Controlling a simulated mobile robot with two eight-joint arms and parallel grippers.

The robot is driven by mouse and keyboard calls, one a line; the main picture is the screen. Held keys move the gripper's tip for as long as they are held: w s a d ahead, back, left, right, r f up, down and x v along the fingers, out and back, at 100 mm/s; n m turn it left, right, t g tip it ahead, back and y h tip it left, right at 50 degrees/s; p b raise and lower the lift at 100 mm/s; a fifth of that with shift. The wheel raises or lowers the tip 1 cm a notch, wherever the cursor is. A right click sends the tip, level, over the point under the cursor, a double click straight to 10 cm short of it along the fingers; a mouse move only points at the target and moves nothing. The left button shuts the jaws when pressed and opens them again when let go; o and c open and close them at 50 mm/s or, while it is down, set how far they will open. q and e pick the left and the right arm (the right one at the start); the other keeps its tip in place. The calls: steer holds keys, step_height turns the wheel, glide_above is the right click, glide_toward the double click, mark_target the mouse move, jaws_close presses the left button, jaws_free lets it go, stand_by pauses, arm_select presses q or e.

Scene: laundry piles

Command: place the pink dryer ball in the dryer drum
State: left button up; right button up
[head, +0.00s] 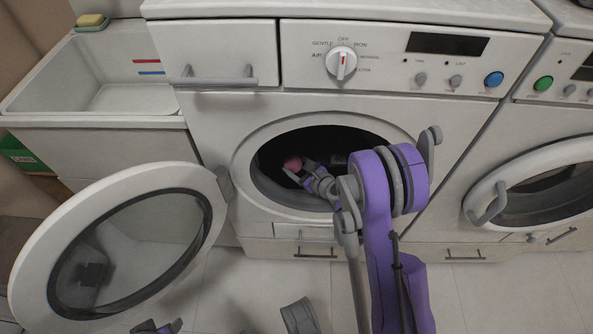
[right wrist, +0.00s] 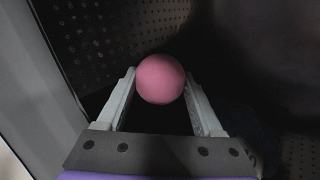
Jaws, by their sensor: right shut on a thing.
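The pink dryer ball (head: 293,163) is inside the mouth of the dryer drum (head: 340,139). It also shows in the right wrist view (right wrist: 160,79), between the two fingertips. My right gripper (head: 296,170) reaches in through the round opening and is shut on the ball; the right wrist view also shows the gripper (right wrist: 160,84) with the perforated drum wall (right wrist: 95,40) behind. The ball looks held clear of the wall, but the dark interior makes the gap hard to judge. A small part of my left gripper (head: 157,327) shows at the bottom edge; its jaws are unclear.
The round dryer door (head: 186,186) stands open to the left, hinged at the opening's left side. A sink (head: 95,70) with a sponge (head: 90,20) is at left. A second machine (head: 545,195) with a closed door is at right.

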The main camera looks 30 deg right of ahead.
mark_target(296, 171)
steer(key=shift+f+b, duration=0.45)
steer(key=shift+f, duration=1.25)
steer(key=shift+f, duration=0.1)
steer(key=o, duration=0.9)
steer(key=shift+f, duration=0.1)
steer(key=o, duration=0.4)
steer(key=shift+o, duration=0.2)
